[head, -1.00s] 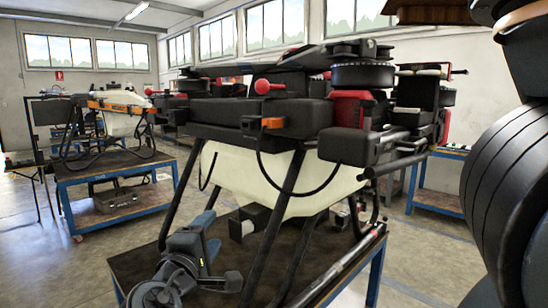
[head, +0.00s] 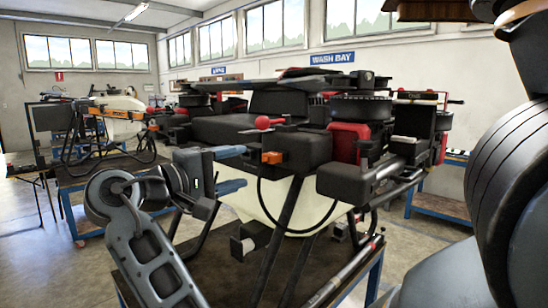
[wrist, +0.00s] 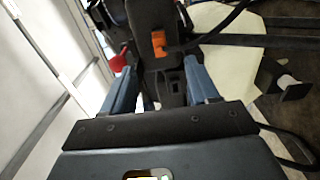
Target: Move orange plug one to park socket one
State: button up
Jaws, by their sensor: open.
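The orange plug (head: 272,157) sits at the front of the drone's dark body in the head view, with a black cable looping down from it. It also shows in the wrist view (wrist: 158,43), ahead of the fingers. My gripper (head: 241,168) is open and empty, its blue fingers pointing right toward the plug from the left. In the wrist view my gripper (wrist: 161,75) has its two blue fingers apart on either side of a dark part, with the plug beyond their tips. I cannot make out park socket one for certain.
A red knob (head: 262,122) stands close above the plug. The pale tank (head: 290,200) and black landing legs are below, over the workbench (head: 225,265). Another drone on a blue-framed bench (head: 85,190) stands at the left.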

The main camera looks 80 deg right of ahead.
aim_at(267, 159)
jog(key=x, duration=0.7)
jog(key=shift+r, duration=0.1)
jog(key=shift+x, duration=0.9)
jog(key=shift+w+p, duration=0.1)
jog(key=shift+p, duration=0.5)
dwell(0.4)
grip_shut()
dwell(0.6)
jog(key=p+v, duration=0.1)
jog(key=v, duration=0.5)
jog(key=shift+p, duration=0.3)
dwell(1.1)
